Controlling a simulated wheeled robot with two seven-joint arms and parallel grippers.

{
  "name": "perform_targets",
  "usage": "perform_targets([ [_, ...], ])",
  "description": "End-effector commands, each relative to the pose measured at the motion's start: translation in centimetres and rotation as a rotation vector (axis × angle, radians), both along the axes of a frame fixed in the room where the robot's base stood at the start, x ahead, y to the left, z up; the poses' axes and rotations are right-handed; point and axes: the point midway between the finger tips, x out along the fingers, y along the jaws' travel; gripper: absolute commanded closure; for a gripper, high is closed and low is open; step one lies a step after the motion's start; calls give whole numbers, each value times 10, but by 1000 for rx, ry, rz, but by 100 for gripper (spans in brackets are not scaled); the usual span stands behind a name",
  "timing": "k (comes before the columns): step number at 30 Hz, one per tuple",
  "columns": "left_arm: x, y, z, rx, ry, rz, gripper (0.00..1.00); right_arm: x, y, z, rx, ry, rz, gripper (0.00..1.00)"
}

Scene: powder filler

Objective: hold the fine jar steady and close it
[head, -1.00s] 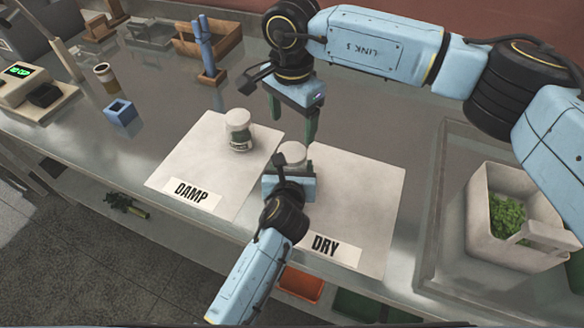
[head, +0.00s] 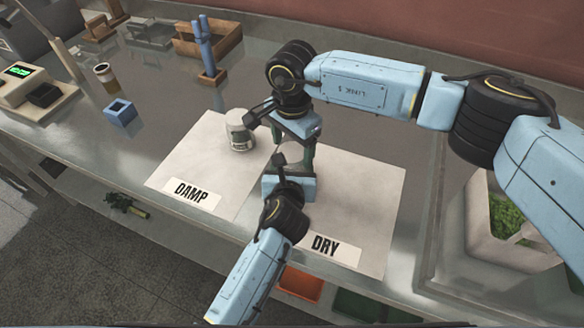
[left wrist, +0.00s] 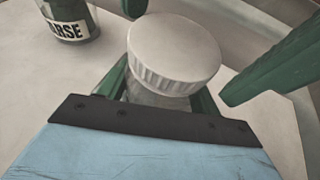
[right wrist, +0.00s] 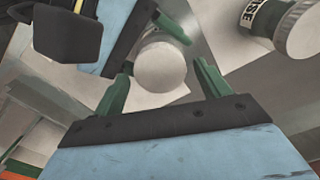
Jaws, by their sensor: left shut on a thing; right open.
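The fine jar (left wrist: 152,97) has a ribbed white lid (left wrist: 175,55) sitting on its glass body. I cannot tell whether the lid is fully tight. My left gripper (head: 287,178) is shut around the body below the lid, at the DRY mat (head: 365,190). My right gripper (head: 293,152) is above, pointing down and open. In the right wrist view its green fingers are on either side of the lid (right wrist: 160,67), apart from it as far as I can see. In the head view the grippers mostly hide this jar.
A second white-lidded jar (head: 240,132), its label partly reading "ARSE" in the left wrist view (left wrist: 68,22), stands on the DAMP mat (head: 190,160), close left of my right gripper. A blue block (head: 120,113) and a scale (head: 35,90) are farther left. A white bin (head: 485,235) is at right.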

Motion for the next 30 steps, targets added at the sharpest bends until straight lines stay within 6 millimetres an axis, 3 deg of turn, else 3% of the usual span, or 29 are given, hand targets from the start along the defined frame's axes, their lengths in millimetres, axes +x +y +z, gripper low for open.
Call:
perform_targets([
  [11,0,0,0,0,1,0,100,0,0,-5,1,-1,0,25],
  [21,0,0,0,0,1,0,100,0,0,-5,1,-1,0,69],
  [25,0,0,0,0,1,0,100,0,0,-5,1,-1,-25,71],
  [30,0,0,-1,0,1,0,100,0,0,-5,1,-1,-198,71],
])
